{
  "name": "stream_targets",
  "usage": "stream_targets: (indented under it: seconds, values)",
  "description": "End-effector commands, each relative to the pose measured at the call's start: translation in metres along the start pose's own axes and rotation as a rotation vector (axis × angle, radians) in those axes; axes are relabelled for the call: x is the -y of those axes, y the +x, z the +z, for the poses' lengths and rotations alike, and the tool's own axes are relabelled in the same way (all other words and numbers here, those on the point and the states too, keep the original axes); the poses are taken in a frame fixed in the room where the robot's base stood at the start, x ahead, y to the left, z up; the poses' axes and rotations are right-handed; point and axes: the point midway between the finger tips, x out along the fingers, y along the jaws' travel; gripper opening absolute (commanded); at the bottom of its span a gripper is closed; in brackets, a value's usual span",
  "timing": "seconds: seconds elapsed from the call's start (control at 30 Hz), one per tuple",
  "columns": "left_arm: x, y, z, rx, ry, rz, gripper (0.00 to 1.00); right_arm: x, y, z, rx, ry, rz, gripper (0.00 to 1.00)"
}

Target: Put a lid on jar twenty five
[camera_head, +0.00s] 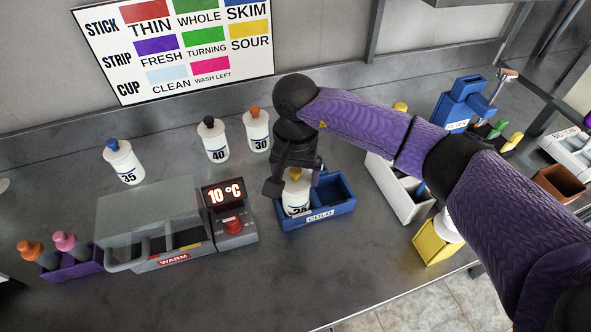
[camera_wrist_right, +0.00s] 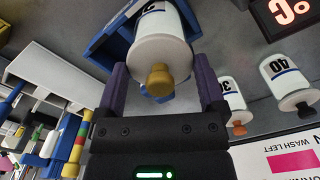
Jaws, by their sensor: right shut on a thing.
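Jar twenty five (camera_head: 297,201) is a white jar with a yellow knob on top, standing in the left compartment of the blue COLD tray (camera_head: 343,209). Its label is partly covered. My right gripper (camera_head: 292,187) comes from above and is shut on the top of this jar. In the right wrist view the jar's white top (camera_wrist_right: 160,50) lies between my two fingers, with the yellow knob (camera_wrist_right: 160,80) pointing toward my palm. I cannot tell whether the knob is part of a separate lid. My left gripper is not in view.
Jars 35 (camera_head: 124,163), 40 (camera_head: 215,141) and 30 (camera_head: 257,130) stand along the back. The WARM unit (camera_head: 150,222) with its 10 °C display is left of the tray. A white bin (camera_head: 398,190) and a yellow box (camera_head: 435,243) stand to the right. The front counter is clear.

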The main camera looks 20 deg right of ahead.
Motion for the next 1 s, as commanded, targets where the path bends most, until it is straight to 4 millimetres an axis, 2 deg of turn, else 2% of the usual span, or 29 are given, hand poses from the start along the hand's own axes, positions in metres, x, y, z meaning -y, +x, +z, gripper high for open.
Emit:
stream_targets:
  seconds: [0.03, 0.07, 0.33, 0.43, 0.6, 0.7, 0.83, 1.0]
  values:
    - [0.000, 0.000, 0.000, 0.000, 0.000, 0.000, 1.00, 0.000, 0.000, 0.000, 0.000, 0.000, 0.000, 0.93]
    - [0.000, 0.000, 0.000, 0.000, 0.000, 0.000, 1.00, 0.000, 0.000, 0.000, 0.000, 0.000, 0.000, 1.00]
    - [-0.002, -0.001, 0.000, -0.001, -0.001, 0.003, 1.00, 0.000, -0.004, 0.000, -0.001, 0.000, -0.001, 1.00]
    - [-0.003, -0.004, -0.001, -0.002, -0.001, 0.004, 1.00, 0.001, -0.025, -0.001, -0.004, -0.001, -0.003, 1.00]
    - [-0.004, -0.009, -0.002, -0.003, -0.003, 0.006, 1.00, 0.000, -0.069, -0.001, -0.004, 0.000, -0.002, 1.00]
    - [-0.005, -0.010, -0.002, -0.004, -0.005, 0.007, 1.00, 0.000, -0.088, -0.001, -0.003, 0.000, -0.001, 1.00]
    - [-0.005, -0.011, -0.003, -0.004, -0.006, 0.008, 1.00, 0.000, -0.099, 0.000, 0.000, -0.001, 0.000, 1.00]
    - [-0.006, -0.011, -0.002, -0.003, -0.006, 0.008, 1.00, 0.000, -0.100, 0.000, 0.000, 0.000, 0.001, 1.00]
